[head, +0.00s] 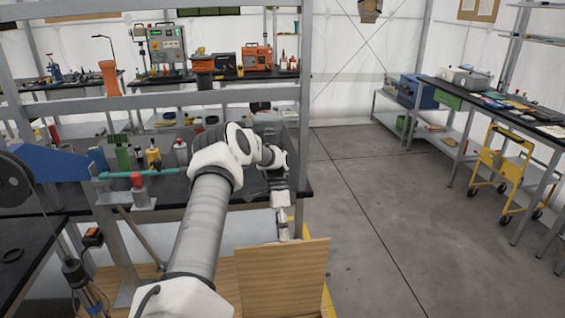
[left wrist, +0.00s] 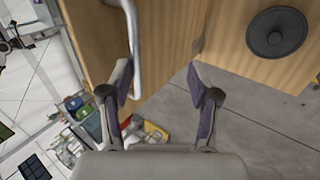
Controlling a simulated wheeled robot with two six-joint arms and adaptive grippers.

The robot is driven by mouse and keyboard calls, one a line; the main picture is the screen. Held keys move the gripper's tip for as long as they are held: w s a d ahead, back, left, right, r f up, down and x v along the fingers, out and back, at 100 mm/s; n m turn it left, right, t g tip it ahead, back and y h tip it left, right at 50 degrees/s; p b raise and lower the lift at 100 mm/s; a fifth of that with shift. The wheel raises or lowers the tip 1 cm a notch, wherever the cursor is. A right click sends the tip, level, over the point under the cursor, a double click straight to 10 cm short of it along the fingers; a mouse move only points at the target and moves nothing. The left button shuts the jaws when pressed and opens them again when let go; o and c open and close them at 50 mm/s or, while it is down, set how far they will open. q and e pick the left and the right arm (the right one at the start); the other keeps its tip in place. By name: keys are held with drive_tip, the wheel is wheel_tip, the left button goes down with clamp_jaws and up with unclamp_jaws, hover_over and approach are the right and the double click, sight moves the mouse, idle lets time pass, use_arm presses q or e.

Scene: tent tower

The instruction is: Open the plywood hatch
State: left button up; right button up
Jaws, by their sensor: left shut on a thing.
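The plywood hatch (head: 283,280) is a light wood panel at the bottom middle of the head view. It stands tilted up from the plywood deck (head: 212,275) around it; its exact angle is unclear. My left gripper (head: 282,225) is at its top edge, with the arm reaching from the bottom left. The grip itself is partly unclear. My right gripper is not in view.
A black round disc (left wrist: 277,32) sits on a plywood face in the left wrist view. A workbench with bottles (head: 123,155) and metal rails lies left of and beyond the arm. A yellow cart (head: 503,165) stands at right. The concrete floor (head: 385,220) between is clear.

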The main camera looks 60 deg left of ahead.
use_arm(q)
drive_tip(key=shift+s+f, duration=0.1)
drive_tip(key=shift+f, duration=0.15)
drive_tip(key=v, duration=1.2)
drive_tip(key=shift+r, duration=0.2)
